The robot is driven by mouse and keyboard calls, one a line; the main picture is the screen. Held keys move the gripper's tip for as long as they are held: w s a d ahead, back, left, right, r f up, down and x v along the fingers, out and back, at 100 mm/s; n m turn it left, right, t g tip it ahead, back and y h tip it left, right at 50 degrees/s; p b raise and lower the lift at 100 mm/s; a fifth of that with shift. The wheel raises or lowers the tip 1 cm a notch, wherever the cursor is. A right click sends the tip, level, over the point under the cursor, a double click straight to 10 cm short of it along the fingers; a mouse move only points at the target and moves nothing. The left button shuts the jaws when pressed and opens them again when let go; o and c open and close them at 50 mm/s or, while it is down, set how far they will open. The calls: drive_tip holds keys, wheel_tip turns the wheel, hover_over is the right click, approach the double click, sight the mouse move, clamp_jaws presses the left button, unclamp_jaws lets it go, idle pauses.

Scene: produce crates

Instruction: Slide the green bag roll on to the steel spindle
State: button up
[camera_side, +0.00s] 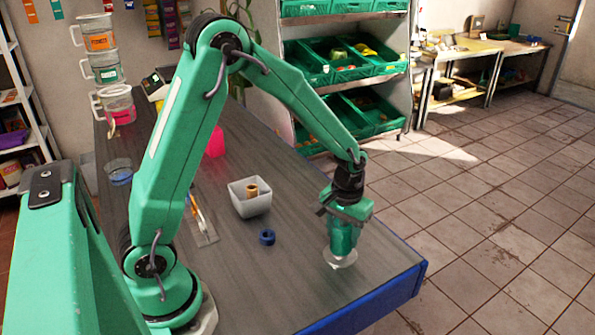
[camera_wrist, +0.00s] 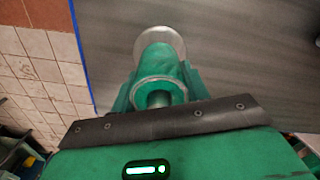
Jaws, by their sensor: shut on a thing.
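The green bag roll (camera_side: 343,238) is upright, held in my gripper (camera_side: 345,214) near the right end of the counter. In the wrist view the roll (camera_wrist: 157,60) shows its hollow near end between the jaws (camera_wrist: 158,88). The round pale steel base plate of the spindle (camera_side: 340,262) lies right below the roll; its disc also shows behind the roll in the wrist view (camera_wrist: 177,38). The spindle's post is hidden by the roll, and I cannot tell how far it is inside or whether the roll touches the plate.
A blue ring (camera_side: 267,237) lies left of the roll. Behind it stands a white bowl (camera_side: 250,209) with a tan roll (camera_side: 251,190) in it. A pink object (camera_side: 215,143) stands farther back. The counter's blue edge (camera_side: 385,298) is close by on the right.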

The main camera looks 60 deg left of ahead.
drive_tip(key=shift+f, duration=0.6)
drive_tip(key=o, duration=1.2)
drive_tip(key=shift+c, duration=0.2)
drive_tip(key=shift+r, duration=0.15)
wheel_tip(320, 180, up, 16)
drive_tip(key=shift+r, duration=0.1)
drive_tip(key=shift+s, duration=0.1)
idle(0.4)
